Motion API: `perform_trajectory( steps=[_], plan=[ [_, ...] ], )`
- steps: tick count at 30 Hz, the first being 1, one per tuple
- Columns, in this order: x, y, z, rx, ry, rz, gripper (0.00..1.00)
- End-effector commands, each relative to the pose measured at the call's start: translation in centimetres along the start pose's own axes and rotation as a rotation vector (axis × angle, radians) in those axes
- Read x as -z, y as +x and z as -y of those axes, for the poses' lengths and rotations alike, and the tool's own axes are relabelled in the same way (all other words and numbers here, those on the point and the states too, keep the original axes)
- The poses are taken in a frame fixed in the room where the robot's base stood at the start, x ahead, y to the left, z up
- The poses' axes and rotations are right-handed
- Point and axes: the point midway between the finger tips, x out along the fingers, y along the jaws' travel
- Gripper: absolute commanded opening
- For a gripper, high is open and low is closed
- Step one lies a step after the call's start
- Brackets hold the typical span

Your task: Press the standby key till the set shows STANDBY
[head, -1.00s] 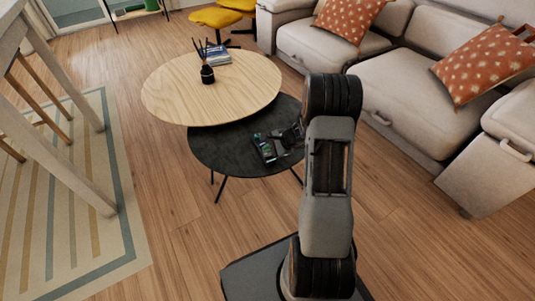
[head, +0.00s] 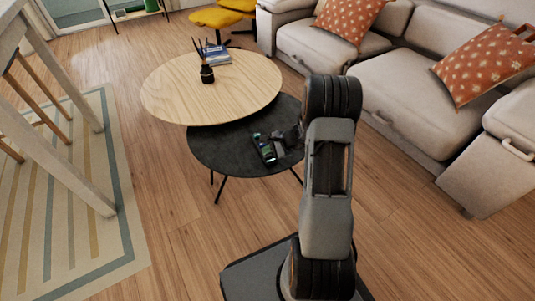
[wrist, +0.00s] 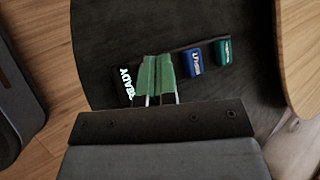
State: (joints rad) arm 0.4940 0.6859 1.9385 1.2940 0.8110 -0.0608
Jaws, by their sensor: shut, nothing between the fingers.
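The set (head: 264,149) is a dark slab lying on the black round table (head: 222,153). In the wrist view its lit display (wrist: 125,85) reads READY. A blue key (wrist: 194,63) and a teal-green key (wrist: 223,52) show on its right part; their lettering is too small to read surely. My gripper (wrist: 157,60) has its green fingers together over the middle of the set, between the display and the blue key. The fingers hide what lies under them. I cannot tell whether the tips touch it, or which key is standby. In the head view my gripper (head: 280,140) is beside the set.
A higher wooden round table (head: 225,95) overlaps the black one and carries a reed diffuser (head: 207,74) and books (head: 217,55). A pale sofa (head: 400,85) stands at the right.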

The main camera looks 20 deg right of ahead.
Motion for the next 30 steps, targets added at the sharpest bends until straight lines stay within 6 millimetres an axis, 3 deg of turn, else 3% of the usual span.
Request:
perform_trajectory(
  steps=[30],
  plan=[
    [-0.12, -0.17, 0.10, -0.001, 0.000, 0.000, 0.00]
  ],
)
